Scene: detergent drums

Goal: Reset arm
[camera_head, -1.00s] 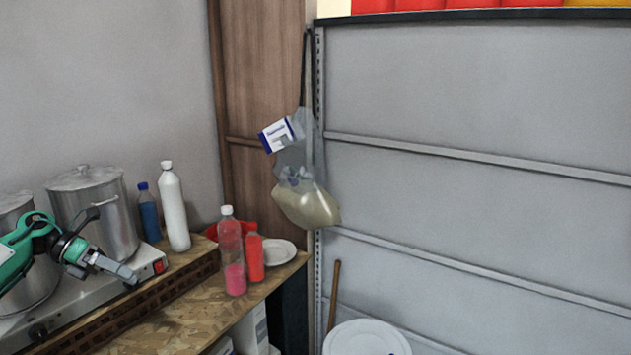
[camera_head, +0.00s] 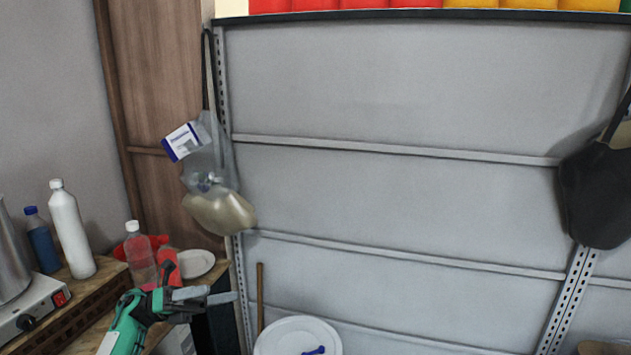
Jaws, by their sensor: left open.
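My left gripper (camera_head: 212,296) is in the lower left of the head view, above the front corner of the wooden counter (camera_head: 95,335). Its two grey fingers point right and stand apart, with nothing between them. The green and black arm behind it partly covers the red bottle (camera_head: 167,262). A clear bottle with pink liquid (camera_head: 140,255) and a white plate (camera_head: 196,264) are just behind the gripper. My right gripper is not in view.
A white bottle (camera_head: 72,230), a blue bottle (camera_head: 41,240) and a steel pot (camera_head: 12,255) stand at the left. A white round lid (camera_head: 298,338) is low in the middle. A bag (camera_head: 215,195) hangs on the post, and a dark bag (camera_head: 597,190) hangs at the right.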

